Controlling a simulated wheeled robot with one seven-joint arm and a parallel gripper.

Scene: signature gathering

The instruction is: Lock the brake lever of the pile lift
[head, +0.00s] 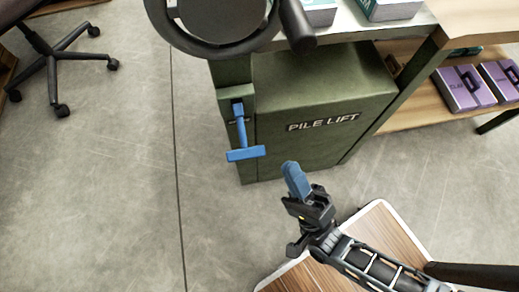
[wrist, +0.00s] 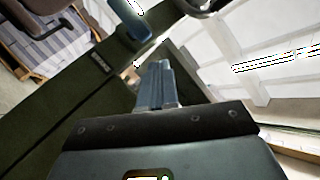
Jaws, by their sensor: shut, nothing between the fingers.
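The pile lift (head: 325,100) is a dark green cabinet with its name in white on the front. Its blue T-shaped brake lever (head: 245,153) hangs from a slot on the narrow left post, with the crossbar at the bottom. My gripper (head: 293,172) is shut and empty, to the right of the crossbar and slightly lower in the head view, apart from it. In the wrist view my shut blue fingers (wrist: 156,75) point toward the green body. A blue part at the top, probably the lever (wrist: 130,20), shows beyond them, cut by the frame edge.
A dark handwheel (head: 220,25) with a knob sits above the lever. A wood-topped table (head: 375,225) is below my arm. Purple boxes (head: 463,88) lie on a shelf at right. An office chair (head: 50,60) stands at far left. The floor left of the lift is clear.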

